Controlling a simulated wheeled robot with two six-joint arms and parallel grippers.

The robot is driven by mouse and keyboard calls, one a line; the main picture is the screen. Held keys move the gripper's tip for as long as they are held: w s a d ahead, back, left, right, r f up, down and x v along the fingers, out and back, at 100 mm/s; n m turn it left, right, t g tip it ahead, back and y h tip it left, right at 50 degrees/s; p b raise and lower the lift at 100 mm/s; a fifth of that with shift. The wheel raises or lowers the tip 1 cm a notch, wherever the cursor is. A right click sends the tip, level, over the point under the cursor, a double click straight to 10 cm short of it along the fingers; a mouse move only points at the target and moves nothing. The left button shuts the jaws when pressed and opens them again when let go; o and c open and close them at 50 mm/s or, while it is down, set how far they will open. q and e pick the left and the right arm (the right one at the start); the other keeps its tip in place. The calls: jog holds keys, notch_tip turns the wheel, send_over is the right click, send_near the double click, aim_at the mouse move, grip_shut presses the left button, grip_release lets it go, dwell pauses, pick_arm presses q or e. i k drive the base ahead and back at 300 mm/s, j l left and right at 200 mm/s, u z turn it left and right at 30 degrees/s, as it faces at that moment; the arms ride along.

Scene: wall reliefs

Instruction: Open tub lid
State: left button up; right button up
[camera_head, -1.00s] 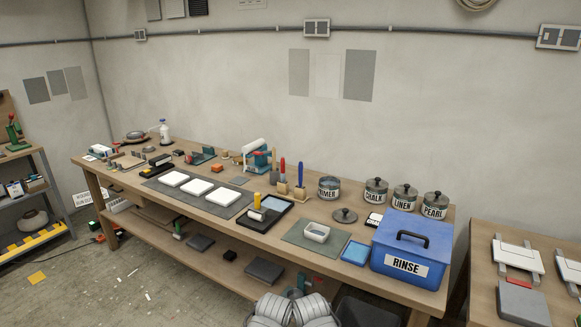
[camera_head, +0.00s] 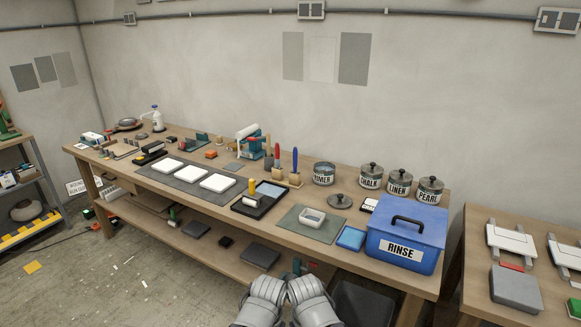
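A blue tub (camera_head: 404,243) labelled RINSE stands at the right end of the long workbench. Its blue lid (camera_head: 412,220) with a black handle (camera_head: 408,222) is on and closed. Grey parts of my own arms show at the bottom middle, in front of the bench and well short of the tub. No gripper fingers can be made out.
Lidded jars marked CHALK (camera_head: 370,178), LINEN (camera_head: 399,183) and PEARL (camera_head: 429,190) stand behind the tub. A blue pad (camera_head: 351,238) and a grey mat (camera_head: 300,228) lie left of it. A second table (camera_head: 478,270) stands to the right across a narrow gap.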

aim_at(411, 213)
jog(key=i+l+z, duration=0.1)
jog(key=i, duration=0.45)
jog(key=l+z, duration=0.1)
jog(key=z, duration=1.35)
